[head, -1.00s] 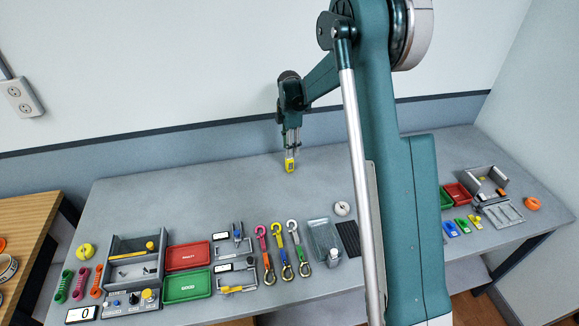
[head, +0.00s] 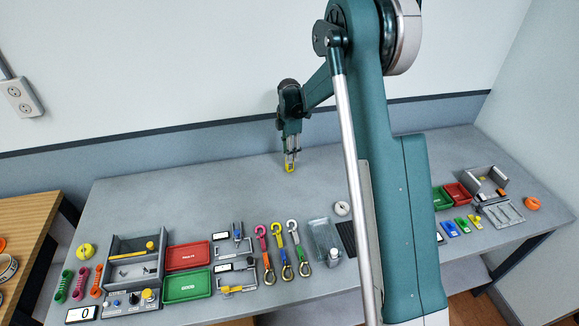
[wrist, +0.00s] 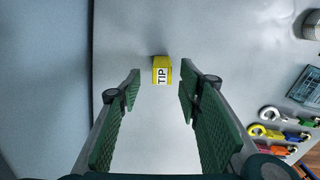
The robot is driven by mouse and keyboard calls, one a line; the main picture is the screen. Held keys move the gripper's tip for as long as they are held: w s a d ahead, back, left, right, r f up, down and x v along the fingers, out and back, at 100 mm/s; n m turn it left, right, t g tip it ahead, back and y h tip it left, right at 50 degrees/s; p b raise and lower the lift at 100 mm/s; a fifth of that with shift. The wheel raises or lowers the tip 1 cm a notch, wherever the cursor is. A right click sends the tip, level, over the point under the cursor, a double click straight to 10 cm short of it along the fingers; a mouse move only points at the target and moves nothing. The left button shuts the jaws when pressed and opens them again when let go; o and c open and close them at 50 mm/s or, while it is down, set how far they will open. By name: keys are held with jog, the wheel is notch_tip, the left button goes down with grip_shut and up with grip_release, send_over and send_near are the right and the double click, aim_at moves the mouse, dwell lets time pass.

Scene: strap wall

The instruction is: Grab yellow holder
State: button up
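The yellow holder (wrist: 162,70) is a small yellow block with a white label reading "TIP" in the wrist view. It stands on the grey table near its back edge and also shows in the head view (head: 290,168), where my gripper partly hides it. My gripper (wrist: 160,78) is open above it. Its two green-padded fingers lie to the left and right of the holder in the wrist view, with visible gaps on both sides. I cannot tell how far down the fingertips reach beside it.
The table around the holder is clear. Toward the front are coloured hook straps (head: 281,250), a clear tray (head: 324,236), a red tray (head: 188,256), a green tray (head: 187,286) and a grey bin (head: 135,260). The wall rises behind the table.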

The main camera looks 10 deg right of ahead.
jog(key=shift+f, duration=0.1)
jog(key=shift+s+f, duration=0.15)
jog(key=shift+f, duration=2.4)
jog(key=c, duration=1)
